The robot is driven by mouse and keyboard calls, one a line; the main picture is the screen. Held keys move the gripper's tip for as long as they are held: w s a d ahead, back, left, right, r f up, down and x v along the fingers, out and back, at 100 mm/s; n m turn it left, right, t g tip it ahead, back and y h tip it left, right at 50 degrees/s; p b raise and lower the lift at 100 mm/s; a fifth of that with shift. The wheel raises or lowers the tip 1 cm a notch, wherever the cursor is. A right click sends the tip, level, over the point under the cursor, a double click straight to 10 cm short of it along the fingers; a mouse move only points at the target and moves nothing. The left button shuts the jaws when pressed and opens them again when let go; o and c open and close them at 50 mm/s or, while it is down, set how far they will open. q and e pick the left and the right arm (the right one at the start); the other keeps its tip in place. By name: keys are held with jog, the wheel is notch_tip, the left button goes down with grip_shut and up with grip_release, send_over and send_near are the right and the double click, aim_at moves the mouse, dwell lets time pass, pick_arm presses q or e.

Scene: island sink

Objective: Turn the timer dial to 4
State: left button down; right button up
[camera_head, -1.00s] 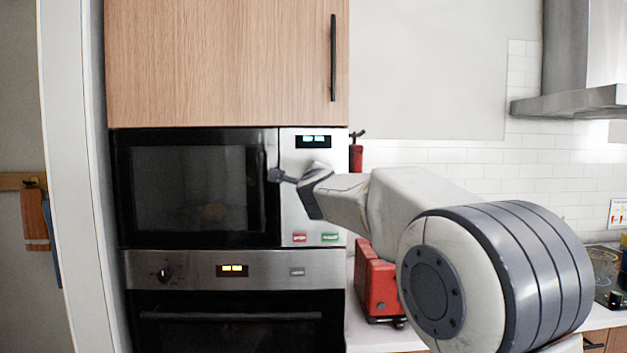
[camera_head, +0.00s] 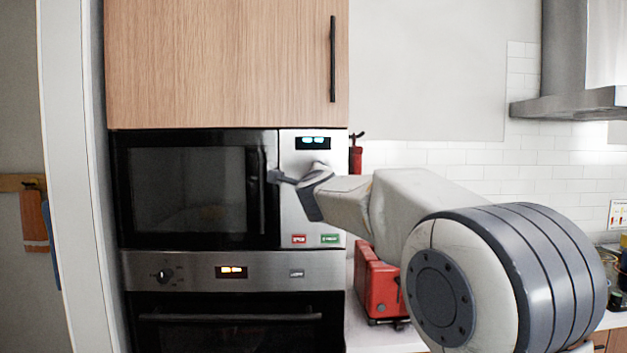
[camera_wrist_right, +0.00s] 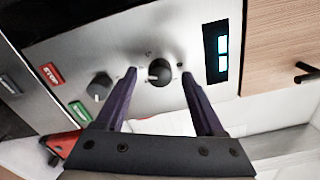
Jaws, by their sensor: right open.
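The microwave (camera_head: 195,190) is built into a tall cabinet, with a silver control panel (camera_head: 298,220) at its right side. In the right wrist view the panel carries two dark dials. The dial nearer the display (camera_wrist_right: 160,72) sits between the fingertips of my right gripper (camera_wrist_right: 159,77), which is open around it. Contact cannot be told. The other dial (camera_wrist_right: 98,87) is outside the fingers, nearer the buttons. Which dial is the timer, and its reading, are not legible. In the head view my right gripper (camera_head: 275,177) hides the dials. My left gripper is out of view.
A lit display (camera_head: 313,143) is at the panel's top; red stop (camera_head: 299,239) and green (camera_head: 330,239) buttons are at its bottom. An oven (camera_head: 235,300) is below. A red appliance (camera_head: 376,285) stands on the counter at the right, under my right arm.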

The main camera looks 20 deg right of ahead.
jog(key=v, duration=0.9)
jog(key=shift+s+b, duration=0.4)
jog(key=shift+a, duration=0.1)
